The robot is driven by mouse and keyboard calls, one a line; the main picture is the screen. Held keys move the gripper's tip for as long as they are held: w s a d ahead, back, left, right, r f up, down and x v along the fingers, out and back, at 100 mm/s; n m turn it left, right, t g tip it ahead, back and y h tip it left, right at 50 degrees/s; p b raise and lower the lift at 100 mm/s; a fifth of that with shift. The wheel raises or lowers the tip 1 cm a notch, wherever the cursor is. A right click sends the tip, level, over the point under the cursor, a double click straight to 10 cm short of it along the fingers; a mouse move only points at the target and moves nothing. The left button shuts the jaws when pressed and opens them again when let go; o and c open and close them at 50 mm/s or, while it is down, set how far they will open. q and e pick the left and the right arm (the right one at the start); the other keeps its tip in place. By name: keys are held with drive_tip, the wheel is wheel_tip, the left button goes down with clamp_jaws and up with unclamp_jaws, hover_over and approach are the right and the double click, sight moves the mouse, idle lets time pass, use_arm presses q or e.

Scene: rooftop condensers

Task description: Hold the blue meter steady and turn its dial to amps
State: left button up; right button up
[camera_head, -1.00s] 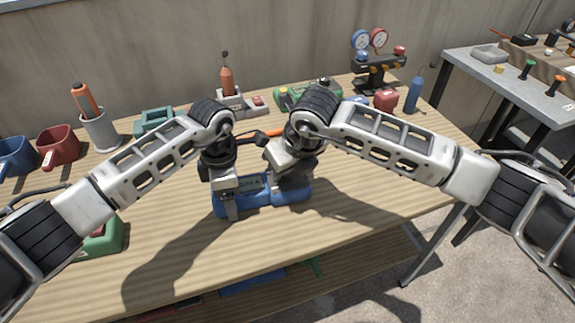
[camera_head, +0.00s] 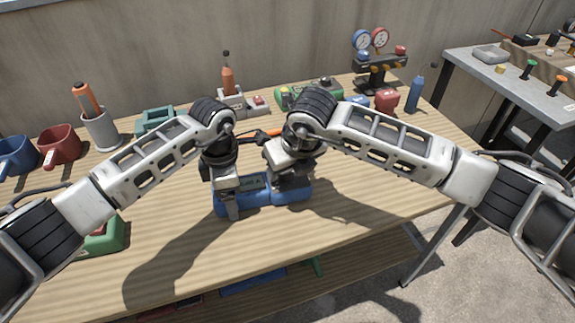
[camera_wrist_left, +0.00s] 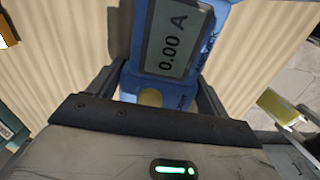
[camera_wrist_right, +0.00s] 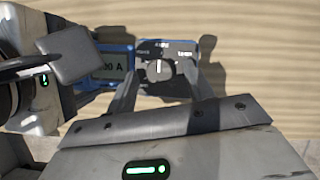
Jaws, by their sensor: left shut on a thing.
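The blue meter (camera_head: 258,199) lies flat on the workbench. Its display (camera_wrist_left: 173,38) reads 0.00 A in the left wrist view. My left gripper (camera_head: 236,204) is shut on the meter's body, one finger on each side. My right gripper (camera_head: 290,190) is over the meter's right end. In the right wrist view the dial (camera_wrist_right: 158,69), with a pale pointer mark, shows between the two fingers, which stand apart with a gap beside it. The head view hides the dial behind my right gripper.
Behind the meter are an orange-handled tool (camera_head: 228,80), a green box (camera_head: 300,96) and a gauge set (camera_head: 377,65). A red mug (camera_head: 60,147) and a cup (camera_head: 101,130) stand at left. A green object (camera_head: 108,238) is near the left arm. The front right of the bench is clear.

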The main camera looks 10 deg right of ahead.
drive_tip(key=v, duration=1.2)
use_arm(q)
drive_tip(key=o, duration=1.3)
wheel_tip(320, 180, up, 9)
drive_tip(key=p, duration=0.6)
drive_tip(key=shift+r, duration=0.1)
use_arm(e)
wheel_tip(320, 180, up, 6)
drive_tip(key=shift+f, duration=0.1)
